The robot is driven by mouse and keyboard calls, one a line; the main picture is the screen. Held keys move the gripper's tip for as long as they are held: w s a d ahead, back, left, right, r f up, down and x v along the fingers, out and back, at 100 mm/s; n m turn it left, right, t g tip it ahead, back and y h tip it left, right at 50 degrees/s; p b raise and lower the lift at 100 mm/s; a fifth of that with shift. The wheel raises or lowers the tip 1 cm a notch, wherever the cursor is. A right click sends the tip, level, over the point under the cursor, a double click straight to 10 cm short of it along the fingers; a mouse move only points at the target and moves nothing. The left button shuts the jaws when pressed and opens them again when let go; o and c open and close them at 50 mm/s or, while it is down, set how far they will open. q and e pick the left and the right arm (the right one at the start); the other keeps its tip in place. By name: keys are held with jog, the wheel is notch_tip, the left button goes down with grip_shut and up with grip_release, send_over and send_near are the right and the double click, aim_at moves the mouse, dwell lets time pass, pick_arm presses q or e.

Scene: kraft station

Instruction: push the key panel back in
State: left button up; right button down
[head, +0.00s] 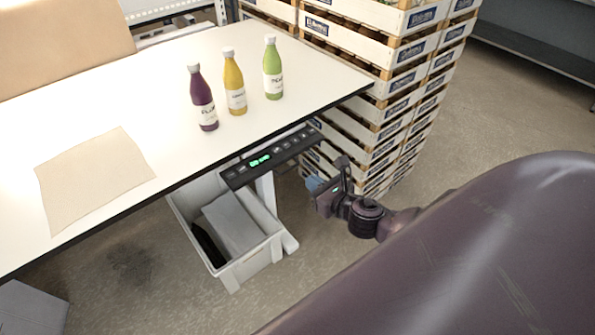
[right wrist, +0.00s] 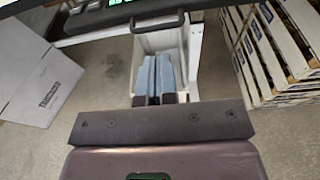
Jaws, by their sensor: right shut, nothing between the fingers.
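The key panel (head: 272,157) is a dark narrow bar with a green lit display and a row of keys. It sticks out from under the front edge of the white table in the head view. Part of it shows at the top edge of the right wrist view (right wrist: 98,18). My right gripper (head: 313,184) is below and to the right of the panel in the head view, apart from it in the picture. Its blue fingers (right wrist: 155,76) are together with nothing between them. My left gripper is not in view.
Three bottles, purple (head: 203,98), yellow (head: 235,84) and green (head: 273,70), stand on the table (head: 150,95) near a brown sheet (head: 95,178). A grey bin (head: 262,247) stands below the panel. Stacked wooden crates (head: 395,105) rise at the table's right end.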

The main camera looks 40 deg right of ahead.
send_near(279, 152)
jog(key=f, duration=0.1)
jog(key=w+f, duration=0.1)
jog(key=f, duration=0.1)
jog(key=shift+w+a, duration=0.15)
jog(key=shift+a, duration=0.2)
jog(key=x, duration=0.3)
jog(key=r+x, duration=0.1)
jog(key=x, duration=0.4)
jog(key=shift+w+r, duration=0.35)
jog(key=shift+w, duration=0.2)
jog(key=shift+d+r, duration=0.1)
jog(key=shift+r, duration=0.1)
jog(key=shift+w+r, duration=0.1)
jog(key=shift+d, duration=0.1)
